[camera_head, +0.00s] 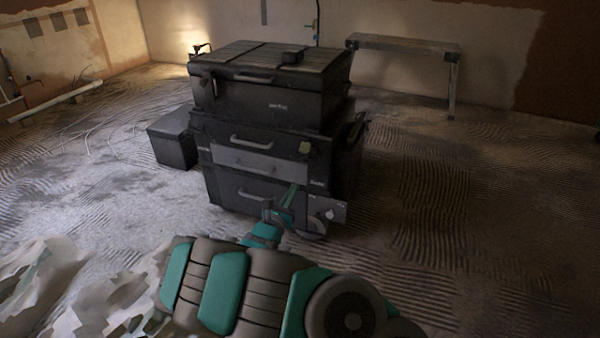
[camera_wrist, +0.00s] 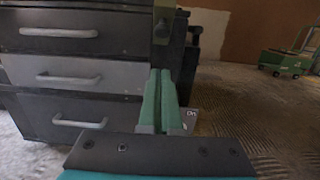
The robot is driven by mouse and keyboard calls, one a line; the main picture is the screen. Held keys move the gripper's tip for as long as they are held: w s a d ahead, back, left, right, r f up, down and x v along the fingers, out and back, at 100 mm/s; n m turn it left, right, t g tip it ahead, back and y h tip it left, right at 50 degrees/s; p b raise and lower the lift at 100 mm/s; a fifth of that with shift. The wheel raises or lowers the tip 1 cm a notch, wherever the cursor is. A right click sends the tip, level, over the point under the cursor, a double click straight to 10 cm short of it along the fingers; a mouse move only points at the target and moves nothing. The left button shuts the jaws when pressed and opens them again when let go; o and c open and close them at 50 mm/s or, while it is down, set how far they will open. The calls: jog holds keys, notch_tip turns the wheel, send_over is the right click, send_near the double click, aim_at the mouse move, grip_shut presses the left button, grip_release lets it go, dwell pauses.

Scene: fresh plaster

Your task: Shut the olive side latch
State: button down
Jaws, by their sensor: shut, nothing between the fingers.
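The olive side latch (camera_head: 304,147) is a small block at the right front edge of the dark tool stack, beside the middle drawer. In the wrist view the olive latch (camera_wrist: 163,22) stands upright at the top centre, partly cut off by the frame. I cannot tell how far it is swung. My gripper (camera_head: 294,187) has teal fingers, shut and empty, pointing up at the stack's lower right front. In the wrist view my gripper (camera_wrist: 159,73) sits just below the latch, with a gap between them in the picture.
The dark stack has several drawers with grey handles (camera_head: 252,141). A dark box (camera_head: 173,138) stands left of it. A metal bench (camera_head: 405,45) is at the back right wall. A green trolley (camera_wrist: 287,62) stands far right. Ridged floor is free right of the stack.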

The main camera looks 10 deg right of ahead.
jog(key=w+d+r, duration=0.3)
jog(key=w, duration=0.2)
jog(key=shift+r, duration=0.2)
dwell(0.3)
jog(key=shift+r+p, duration=0.35)
jog(key=shift+p, duration=0.15)
